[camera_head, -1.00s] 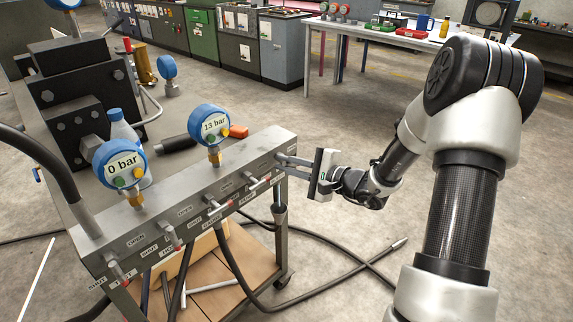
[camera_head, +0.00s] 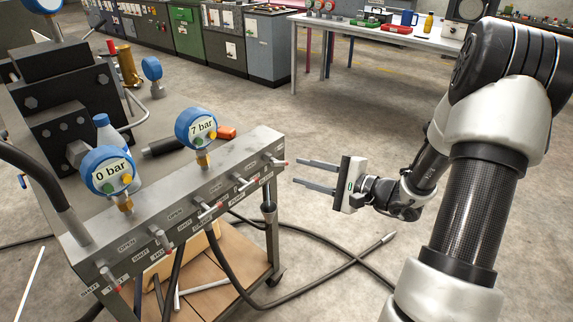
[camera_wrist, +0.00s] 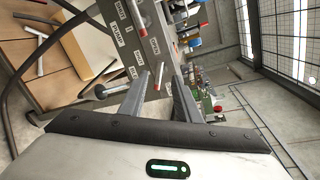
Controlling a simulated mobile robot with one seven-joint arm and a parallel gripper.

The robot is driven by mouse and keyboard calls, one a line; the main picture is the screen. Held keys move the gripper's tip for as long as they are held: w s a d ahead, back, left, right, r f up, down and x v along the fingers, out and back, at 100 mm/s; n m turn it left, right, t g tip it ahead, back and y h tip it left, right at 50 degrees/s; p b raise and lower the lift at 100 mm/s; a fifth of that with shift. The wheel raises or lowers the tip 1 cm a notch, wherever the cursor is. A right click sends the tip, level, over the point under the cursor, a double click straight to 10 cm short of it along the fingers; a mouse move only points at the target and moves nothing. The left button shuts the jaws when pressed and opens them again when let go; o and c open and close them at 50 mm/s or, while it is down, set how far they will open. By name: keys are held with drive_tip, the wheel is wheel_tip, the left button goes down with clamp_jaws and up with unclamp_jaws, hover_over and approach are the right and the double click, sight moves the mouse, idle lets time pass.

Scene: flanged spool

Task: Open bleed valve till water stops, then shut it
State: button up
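A grey metal manifold (camera_head: 180,207) on the trolley carries a row of small valve levers with red tips and OPEN and SHUT labels. The rightmost lever (camera_head: 280,162) points out to the right; I cannot read which label belongs to the bleed valve. The middle blue gauge (camera_head: 200,128) reads 7 bar and the left blue gauge (camera_head: 110,170) reads 0 bar. In the wrist view my open fingers (camera_wrist: 160,73) point towards the manifold. No running water is visible.
Black hoses (camera_head: 330,240) hang from the manifold and lie on the floor to the right. The trolley's wooden lower shelf (camera_head: 235,262) is below. A table (camera_head: 380,35) stands far behind.

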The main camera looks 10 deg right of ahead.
drive_tip(key=v, duration=0.7)
drive_tip(key=shift+p, duration=0.35)
idle(1.4)
